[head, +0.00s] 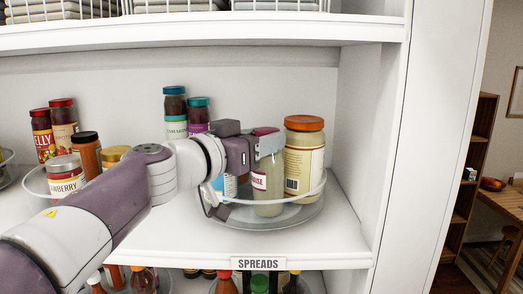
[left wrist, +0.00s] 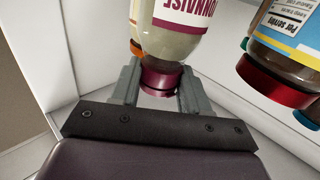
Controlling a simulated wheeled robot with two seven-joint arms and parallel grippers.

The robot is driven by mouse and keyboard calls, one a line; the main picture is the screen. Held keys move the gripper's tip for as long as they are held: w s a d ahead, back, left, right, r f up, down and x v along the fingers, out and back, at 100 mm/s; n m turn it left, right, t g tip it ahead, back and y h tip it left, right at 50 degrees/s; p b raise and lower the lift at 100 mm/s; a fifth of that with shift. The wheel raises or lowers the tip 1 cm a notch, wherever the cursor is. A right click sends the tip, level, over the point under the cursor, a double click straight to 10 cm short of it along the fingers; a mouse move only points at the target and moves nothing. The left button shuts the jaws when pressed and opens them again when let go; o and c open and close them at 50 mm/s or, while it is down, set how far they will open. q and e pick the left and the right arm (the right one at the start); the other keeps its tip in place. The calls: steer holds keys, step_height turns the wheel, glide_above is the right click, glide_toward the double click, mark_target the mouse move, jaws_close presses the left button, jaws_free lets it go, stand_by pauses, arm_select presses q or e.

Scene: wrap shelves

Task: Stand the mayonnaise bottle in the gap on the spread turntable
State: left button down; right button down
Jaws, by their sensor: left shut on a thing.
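The mayonnaise bottle (head: 267,186), pale with a maroon cap, is upright inside the clear rim of the spread turntable (head: 296,214). My left gripper (head: 268,146) is shut on its cap from above and to the left. In the left wrist view the two fingers (left wrist: 158,88) flank the maroon cap, with the bottle body (left wrist: 172,32) beyond, its label partly in view. I cannot tell whether the bottle's base touches the turntable floor. My right gripper is in neither view.
A large jar with an orange lid (head: 304,155) stands close at the bottle's right on the turntable. A blue-labelled jar with a red lid (left wrist: 283,50) is near the gripper. More jars (head: 62,130) stand at left. The shelf wall (head: 362,150) bounds the right.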

arm_select(q)
steer(key=shift+w+d+f, duration=0.1)
steer(key=shift+w+d, duration=0.25)
steer(key=shift+w, duration=0.05)
steer(key=shift+f, duration=0.1)
steer(key=shift+c, duration=2.3)
jaws_free()
steer(key=shift+s+a, duration=0.2)
steer(key=shift+s, duration=0.1)
steer(key=shift+w+d, duration=0.1)
steer(key=shift+w, duration=0.05)
steer(key=b+v, duration=0.2)
steer(key=v, duration=1)
steer(key=shift+b, duration=0.35)
